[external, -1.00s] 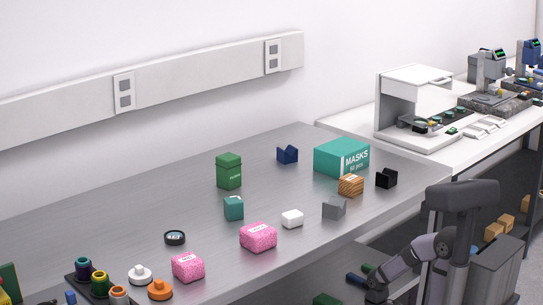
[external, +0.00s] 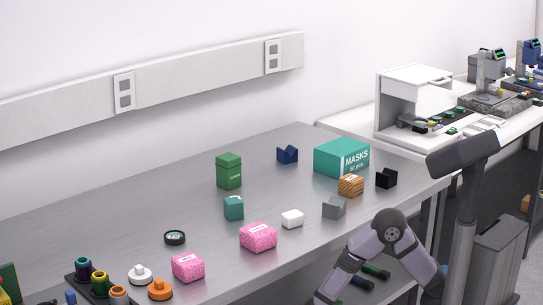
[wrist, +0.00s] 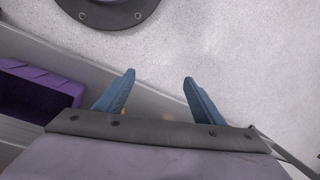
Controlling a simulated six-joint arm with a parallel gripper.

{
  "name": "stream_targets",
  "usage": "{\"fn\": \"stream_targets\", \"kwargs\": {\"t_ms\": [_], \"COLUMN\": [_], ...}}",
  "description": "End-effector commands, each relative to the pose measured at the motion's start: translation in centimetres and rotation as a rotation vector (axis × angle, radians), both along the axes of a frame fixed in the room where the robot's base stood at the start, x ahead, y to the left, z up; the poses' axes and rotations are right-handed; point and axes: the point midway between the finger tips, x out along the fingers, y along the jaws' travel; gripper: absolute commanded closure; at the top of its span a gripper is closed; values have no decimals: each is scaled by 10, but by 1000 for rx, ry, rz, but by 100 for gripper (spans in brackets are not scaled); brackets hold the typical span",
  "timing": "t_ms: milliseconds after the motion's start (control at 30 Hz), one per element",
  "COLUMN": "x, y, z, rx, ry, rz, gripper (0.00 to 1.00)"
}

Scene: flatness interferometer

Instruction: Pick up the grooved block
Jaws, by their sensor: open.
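Several blocks with a notch or groove in the top stand on the steel bench in the external view: a grey block (external: 334,207) near the front edge, a black block (external: 386,178) at the right end, and a dark blue block (external: 287,155) toward the back. I cannot tell from the picture which one the task names. My gripper (wrist: 159,77) shows in the wrist view with two blue fingers apart and nothing between them. It points at the speckled floor, away from the blocks. In the external view my arm is bent beside the bench's front edge, and the fingers cannot be made out.
A wooden striped block (external: 350,185) and a teal masks box (external: 342,158) stand close to the grey and black blocks. A white block (external: 292,219) and pink boxes (external: 258,237) are to the left. A purple bin (wrist: 38,92) shows in the wrist view.

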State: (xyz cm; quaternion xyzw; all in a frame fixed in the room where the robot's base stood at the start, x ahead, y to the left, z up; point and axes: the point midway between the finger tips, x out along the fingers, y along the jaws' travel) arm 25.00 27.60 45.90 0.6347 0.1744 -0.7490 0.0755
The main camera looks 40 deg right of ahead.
Motion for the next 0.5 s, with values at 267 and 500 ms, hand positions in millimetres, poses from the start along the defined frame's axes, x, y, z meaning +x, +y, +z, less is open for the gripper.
{"fn": "stream_targets", "kwargs": {"t_ms": [267,500], "x": [-73,-112], "y": [16,-5], "z": [42,105], "rx": [-107,-179], "ry": [138,288], "rz": [249,386], "gripper": [38,38]}}
